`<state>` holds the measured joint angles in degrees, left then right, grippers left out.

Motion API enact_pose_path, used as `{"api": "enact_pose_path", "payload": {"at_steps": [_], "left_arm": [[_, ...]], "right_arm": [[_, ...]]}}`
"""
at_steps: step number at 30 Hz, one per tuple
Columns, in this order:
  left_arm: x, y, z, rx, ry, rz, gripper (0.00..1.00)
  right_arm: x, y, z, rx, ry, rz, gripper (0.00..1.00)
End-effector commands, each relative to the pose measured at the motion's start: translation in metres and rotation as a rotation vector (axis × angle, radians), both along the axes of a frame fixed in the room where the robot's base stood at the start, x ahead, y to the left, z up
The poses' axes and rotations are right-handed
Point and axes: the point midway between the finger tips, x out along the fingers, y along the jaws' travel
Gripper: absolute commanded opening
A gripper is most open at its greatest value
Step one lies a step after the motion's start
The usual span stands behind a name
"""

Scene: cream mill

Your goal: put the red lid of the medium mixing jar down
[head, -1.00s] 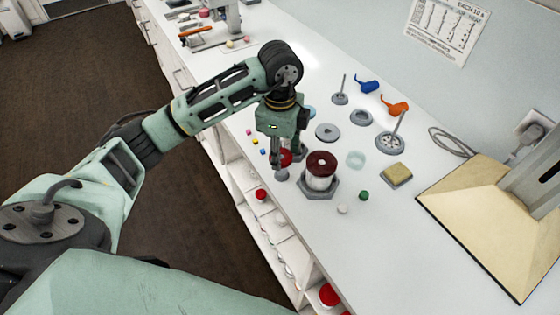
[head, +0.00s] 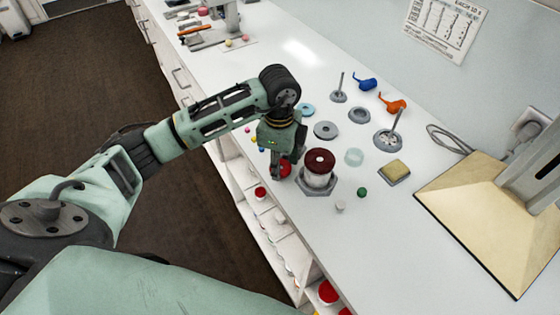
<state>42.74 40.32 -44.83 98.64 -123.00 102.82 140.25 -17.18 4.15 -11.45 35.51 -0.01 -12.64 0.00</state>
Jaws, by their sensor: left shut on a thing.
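My left gripper (head: 285,172) is shut on the red lid (head: 285,170), close to the counter's front edge. The fingers hide much of the lid, and I cannot tell whether it touches the counter. My right gripper is not in view.
Behind the jar lie a pale translucent ring (head: 354,157), grey discs (head: 326,130) and a grey stand with a rod (head: 388,140). A yellow sponge (head: 395,171) and a green ball (head: 362,192) lie to its right. The counter (head: 400,235) is clear at front right.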

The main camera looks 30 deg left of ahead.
Motion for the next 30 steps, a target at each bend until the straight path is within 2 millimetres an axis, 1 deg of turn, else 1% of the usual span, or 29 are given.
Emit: {"api": "enact_pose_path", "payload": {"at_steps": [2,3,8,9,17,20,23,24,26,30], "left_arm": [[0.000,0.000,-0.002,0.000,0.000,0.000,0.29],[0.000,0.000,-0.001,0.000,0.000,0.000,0.45],[0.000,0.000,-0.001,0.001,0.000,0.000,0.59],[0.000,0.000,-0.001,0.001,0.000,0.000,0.61],[0.000,0.000,0.000,0.001,0.000,0.000,0.61],[0.000,0.000,0.005,0.001,0.000,0.000,0.61],[0.001,0.000,0.018,0.001,-0.002,0.000,0.61],[0.002,0.000,0.021,0.000,-0.006,0.001,0.61],[0.002,0.000,0.033,-0.001,-0.007,-0.001,0.61],[0.002,0.000,0.067,-0.001,-0.008,-0.001,0.61]], "right_arm": [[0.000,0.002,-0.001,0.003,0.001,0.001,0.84],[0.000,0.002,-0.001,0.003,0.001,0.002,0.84],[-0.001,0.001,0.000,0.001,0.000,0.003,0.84],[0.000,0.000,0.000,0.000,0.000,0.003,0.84],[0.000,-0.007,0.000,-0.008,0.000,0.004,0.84],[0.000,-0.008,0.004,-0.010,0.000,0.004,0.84],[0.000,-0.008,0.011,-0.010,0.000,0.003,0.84],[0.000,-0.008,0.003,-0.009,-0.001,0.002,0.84],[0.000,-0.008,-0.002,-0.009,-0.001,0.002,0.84],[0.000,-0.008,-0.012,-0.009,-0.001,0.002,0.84]]}}
